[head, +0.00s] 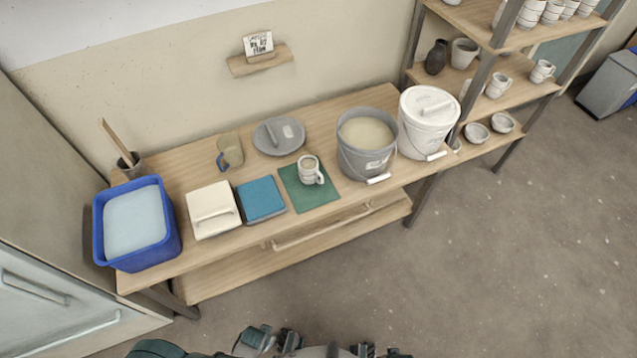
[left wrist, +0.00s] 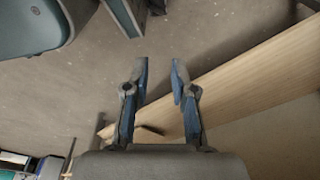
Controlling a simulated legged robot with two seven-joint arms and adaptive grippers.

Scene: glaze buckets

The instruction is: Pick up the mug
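The mug (head: 309,170) is pale with a grey band and stands upright on a dark green mat (head: 325,194) on the wooden table (head: 170,180). Its handle points right and toward the front. My left gripper (left wrist: 160,82) shows in the left wrist view with its two blue-grey fingers apart and nothing between them. It is well away from the mug, which does not show in that view. A wooden board (left wrist: 255,75) lies beyond the fingers there. I cannot make out my right gripper in either view.
A grey bucket (head: 350,160) of pale liquid stands close right of the mug, beside a white lidded bucket (head: 420,135). A grey lid (head: 268,145) lies behind it.

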